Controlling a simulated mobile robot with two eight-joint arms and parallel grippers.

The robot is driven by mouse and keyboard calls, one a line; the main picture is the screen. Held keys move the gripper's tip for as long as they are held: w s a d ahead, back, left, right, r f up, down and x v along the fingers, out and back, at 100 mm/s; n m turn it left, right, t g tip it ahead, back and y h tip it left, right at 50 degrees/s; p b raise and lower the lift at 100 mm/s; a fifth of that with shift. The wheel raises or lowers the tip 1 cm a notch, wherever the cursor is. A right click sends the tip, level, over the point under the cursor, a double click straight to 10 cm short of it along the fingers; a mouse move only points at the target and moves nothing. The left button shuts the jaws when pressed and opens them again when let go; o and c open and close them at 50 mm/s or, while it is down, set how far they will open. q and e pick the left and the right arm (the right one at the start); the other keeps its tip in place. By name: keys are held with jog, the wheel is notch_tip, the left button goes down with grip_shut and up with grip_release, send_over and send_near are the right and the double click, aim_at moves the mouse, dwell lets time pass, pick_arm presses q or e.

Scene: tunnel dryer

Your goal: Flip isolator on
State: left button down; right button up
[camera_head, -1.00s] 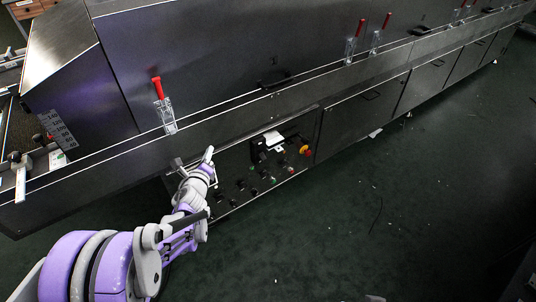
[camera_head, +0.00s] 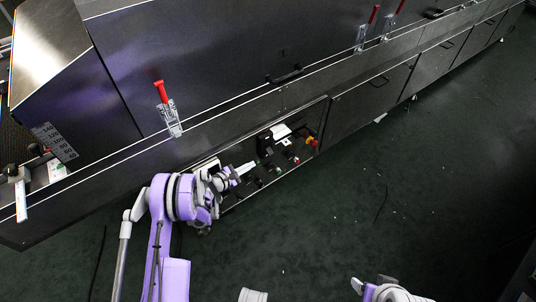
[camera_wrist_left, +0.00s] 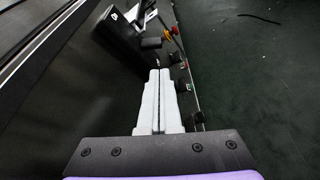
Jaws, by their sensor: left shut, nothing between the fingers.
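The isolator is most likely the red and yellow rotary knob (camera_head: 311,141) at the far right end of the dryer's control panel. It also shows near the top of the left wrist view (camera_wrist_left: 172,30); its switch position is too small to read. My left gripper (camera_head: 248,167) is in front of the panel, left of the knob and apart from it. In the left wrist view its two pale fingers (camera_wrist_left: 158,76) are together with nothing between them, pointing up towards the knob. Part of my right arm's end (camera_head: 385,292) shows at the bottom edge; its jaws are unclear.
Several small knobs (camera_wrist_left: 181,86) line the panel beside my left fingers. A black box (camera_wrist_left: 121,36) juts out on their left. A red-handled clamp (camera_head: 168,110) stands on the ledge above. The dark green floor (camera_head: 400,190) in front is clear apart from small scraps.

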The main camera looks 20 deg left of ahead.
aim_at(269, 151)
dwell(0.3)
pick_arm(q)
jog(key=b+x, duration=0.1)
jog(key=x, duration=0.9)
pick_arm(e)
jog(key=shift+w+f, duration=0.1)
jog(key=shift+f, duration=0.75)
pick_arm(q)
jog(key=shift+r+b, duration=0.15)
jog(key=shift+b, duration=0.25)
pick_arm(e)
jog(key=shift+f, duration=0.2)
